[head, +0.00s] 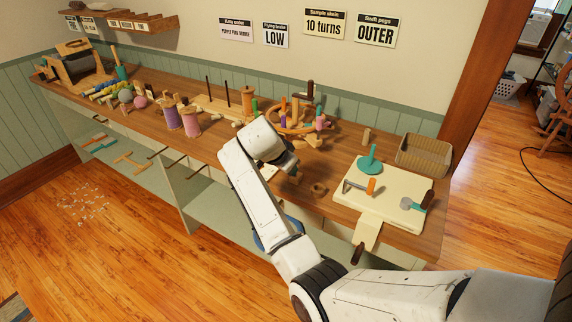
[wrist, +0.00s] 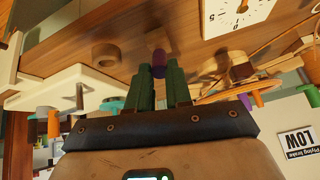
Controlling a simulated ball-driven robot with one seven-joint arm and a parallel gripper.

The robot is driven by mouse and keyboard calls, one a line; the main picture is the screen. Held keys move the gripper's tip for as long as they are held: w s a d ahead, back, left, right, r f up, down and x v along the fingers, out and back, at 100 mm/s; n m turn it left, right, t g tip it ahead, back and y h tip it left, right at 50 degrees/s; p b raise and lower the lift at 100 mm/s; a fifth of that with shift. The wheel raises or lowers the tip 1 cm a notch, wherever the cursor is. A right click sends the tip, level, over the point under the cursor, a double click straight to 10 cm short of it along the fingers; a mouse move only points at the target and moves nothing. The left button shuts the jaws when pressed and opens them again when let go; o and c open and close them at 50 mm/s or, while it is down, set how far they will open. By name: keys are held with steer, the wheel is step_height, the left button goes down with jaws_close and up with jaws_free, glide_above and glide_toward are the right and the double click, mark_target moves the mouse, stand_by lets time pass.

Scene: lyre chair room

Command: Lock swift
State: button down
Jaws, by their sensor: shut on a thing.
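The swift (head: 310,131), a round wooden frame with coloured upright pegs, stands on the bench behind my arm in the head view. Part of it seems to show at the right of the wrist view (wrist: 243,88). My gripper (wrist: 159,68) has dark green fingers, shut on a small purple piece (wrist: 158,60) at their tips. The piece is close to the wooden bench surface; I cannot tell whether it is fixed there. No lock on the swift can be made out.
A wooden ring (head: 318,188) lies on the bench near my gripper. A cream board (head: 345,197) with tools and a woven basket (head: 424,155) stand to the right. A white dial (wrist: 235,16) is beside the fingers. Wall cards include "Swift pegs OUTER" (head: 375,31).

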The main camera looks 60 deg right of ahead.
steer(key=shift+d+r+y, duration=0.15)
steer(key=shift+d+y, duration=0.05)
steer(key=shift+y, duration=0.1)
stand_by(0.4)
steer(key=c, duration=1.3)
jaws_free()
steer(key=shift+d, duration=0.1)
steer(key=shift+r, duration=0.1)
steer(key=v, duration=1)
steer(key=shift+a+r, duration=0.2)
steer(key=shift+r, duration=0.05)
